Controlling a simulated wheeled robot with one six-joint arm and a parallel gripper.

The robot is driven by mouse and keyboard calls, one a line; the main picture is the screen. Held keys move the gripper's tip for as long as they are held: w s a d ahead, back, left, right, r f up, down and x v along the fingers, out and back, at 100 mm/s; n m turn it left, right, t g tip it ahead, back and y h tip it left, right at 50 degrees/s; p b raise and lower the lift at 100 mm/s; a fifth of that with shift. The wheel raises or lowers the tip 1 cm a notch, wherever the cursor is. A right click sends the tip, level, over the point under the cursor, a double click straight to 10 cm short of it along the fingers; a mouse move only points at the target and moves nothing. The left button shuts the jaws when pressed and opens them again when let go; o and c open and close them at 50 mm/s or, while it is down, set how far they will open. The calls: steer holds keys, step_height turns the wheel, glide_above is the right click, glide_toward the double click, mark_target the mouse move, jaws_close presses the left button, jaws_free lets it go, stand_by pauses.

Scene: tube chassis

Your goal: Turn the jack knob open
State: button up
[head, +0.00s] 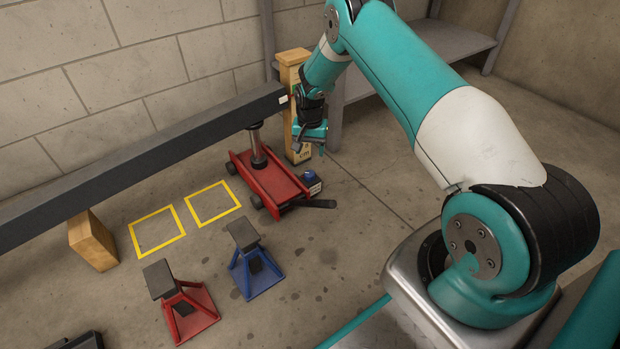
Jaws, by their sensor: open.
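A red floor jack (270,183) stands on the concrete under a long dark beam, its metal ram (257,146) reaching up to the beam's underside. A small blue block (311,181) with a pale marking sits at the jack's right end. I cannot tell whether it is the knob, or how the knob is turned. A dark handle (310,204) lies low beside that end. My gripper (309,150) is open and points down above the blue block, apart from it, in front of a wooden post. No object shows between its fingers.
The dark beam (130,148) slopes across the left, above a wooden block (93,241). The wooden post (291,75) stands close behind my gripper. Red (182,308) and blue (254,262) stands are on the floor near two yellow squares (157,231). Floor to the jack's right is clear.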

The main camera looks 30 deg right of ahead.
mark_target(310, 173)
step_height(310, 173, down, 10)
steer(key=b, duration=0.5)
steer(key=shift+c, duration=0.4)
steer(key=c, duration=0.9)
steer(key=shift+o, duration=0.2)
steer(key=shift+r, duration=0.1)
